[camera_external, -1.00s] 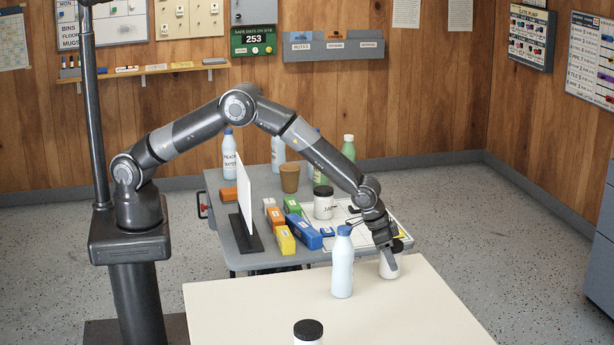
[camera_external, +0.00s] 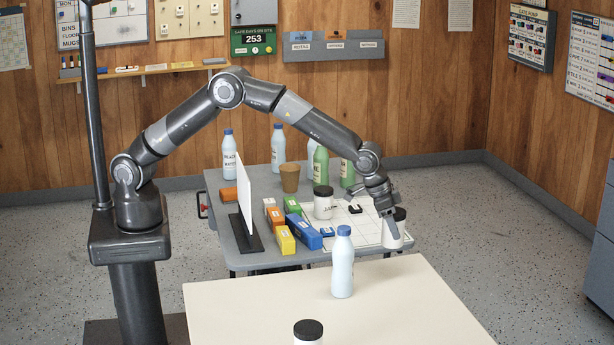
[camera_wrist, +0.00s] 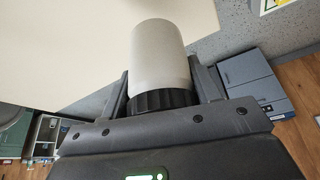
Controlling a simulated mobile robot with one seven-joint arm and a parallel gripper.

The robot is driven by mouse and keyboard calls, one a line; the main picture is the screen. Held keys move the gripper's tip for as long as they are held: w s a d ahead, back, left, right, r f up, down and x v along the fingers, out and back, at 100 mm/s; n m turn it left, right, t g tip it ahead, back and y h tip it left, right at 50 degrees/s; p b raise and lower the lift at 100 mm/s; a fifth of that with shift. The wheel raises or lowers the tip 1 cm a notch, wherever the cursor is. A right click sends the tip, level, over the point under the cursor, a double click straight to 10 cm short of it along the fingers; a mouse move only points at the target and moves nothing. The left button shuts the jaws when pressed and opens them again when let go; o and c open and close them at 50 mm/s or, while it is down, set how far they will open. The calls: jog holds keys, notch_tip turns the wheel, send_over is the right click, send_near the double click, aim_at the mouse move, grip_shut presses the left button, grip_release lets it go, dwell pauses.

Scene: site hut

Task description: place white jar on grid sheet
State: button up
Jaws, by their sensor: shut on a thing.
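My gripper (camera_external: 388,222) is shut on a white jar (camera_external: 391,238) with a black lid. The jar hangs upright in the air near the far right corner of the cream table. The wrist view shows its pale body (camera_wrist: 160,55) between my fingers, lid towards the palm. The white grid sheet (camera_external: 366,231) lies on the grey table behind; the held jar and my gripper hide part of it. A second white jar (camera_external: 323,208) with a black lid stands at the sheet's left side. A third one (camera_external: 308,341) is at the cream table's front, cut off by the frame.
A pale blue bottle (camera_external: 342,268) stands on the cream table (camera_external: 250,300), left of the held jar. A small dark item (camera_external: 355,209) lies on the sheet. Coloured boxes (camera_external: 303,232), a white upright panel (camera_external: 247,200), a brown cup (camera_external: 289,177) and several bottles occupy the grey table.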

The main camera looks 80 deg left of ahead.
jog(key=s+a+r+n+y, duration=0.1)
jog(key=s+a+n, duration=0.1)
jog(key=a, duration=0.7)
jog(key=s+a+n+y, duration=0.1)
jog(key=s+a+n, duration=0.15)
jog(key=a, duration=0.65)
jog(key=shift+w+a+f, duration=1.15)
jog(key=shift+a+f, duration=0.4)
jog(key=shift+f, duration=0.2)
jog(key=shift+w+a+f, duration=1.1)
jog(key=shift+a+f, duration=0.45)
jog(key=shift+f, duration=0.2)
jog(key=shift+w+a+f, duration=1.15)
jog(key=shift+a+f, duration=0.4)
jog(key=shift+f, duration=0.2)
jog(key=shift+f, duration=0.15)
jog(key=o, duration=1.2)
